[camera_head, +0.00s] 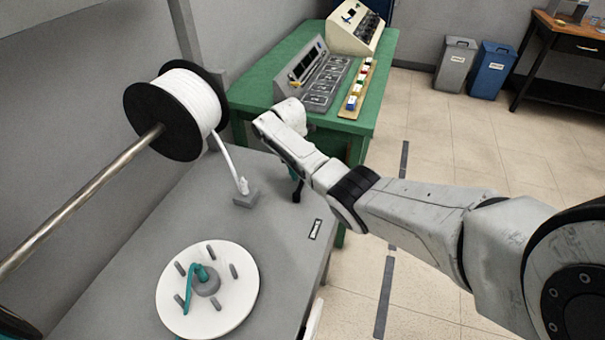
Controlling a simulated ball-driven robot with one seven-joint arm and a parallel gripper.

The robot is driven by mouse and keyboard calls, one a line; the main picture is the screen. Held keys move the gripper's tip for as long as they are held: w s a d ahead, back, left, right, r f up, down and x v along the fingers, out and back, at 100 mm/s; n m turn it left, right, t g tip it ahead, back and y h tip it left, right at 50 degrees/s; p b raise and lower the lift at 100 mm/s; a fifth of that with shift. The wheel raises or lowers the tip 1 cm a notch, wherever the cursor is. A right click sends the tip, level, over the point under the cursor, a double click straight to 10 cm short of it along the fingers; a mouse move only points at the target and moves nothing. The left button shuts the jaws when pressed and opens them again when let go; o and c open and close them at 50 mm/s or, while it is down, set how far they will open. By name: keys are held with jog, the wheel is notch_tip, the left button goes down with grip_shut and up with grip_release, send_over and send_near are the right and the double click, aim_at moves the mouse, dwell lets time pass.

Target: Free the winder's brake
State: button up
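The winder is a white round plate (238,304) with several grey pegs, lying on the grey bench (150,225). A teal curved piece (192,280) lies across the plate beside its dark grey hub (207,283); I cannot tell whether it is the brake or a crank. My arm reaches in from the right, ending above the bench's far right corner, well apart from the winder. My gripper is mostly hidden by the arm; a small dark part (297,190) shows below the wrist. I cannot see what its fingers hold, if anything.
A black-flanged spool of white cord (190,97) hangs on a metal rod (90,190). Its cord runs down to a small grey guide block (246,198). A green table (262,85) behind bears a control panel (318,85) and a rack of coloured blocks (357,88). Bench space around the winder is clear.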

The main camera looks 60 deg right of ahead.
notch_tip(320, 180, up, 11)
jog(key=w, duration=0.2)
jog(key=shift+a+f, duration=0.15)
jog(key=shift+f, duration=0.05)
jog(key=shift+f, duration=0.1)
dwell(0.5)
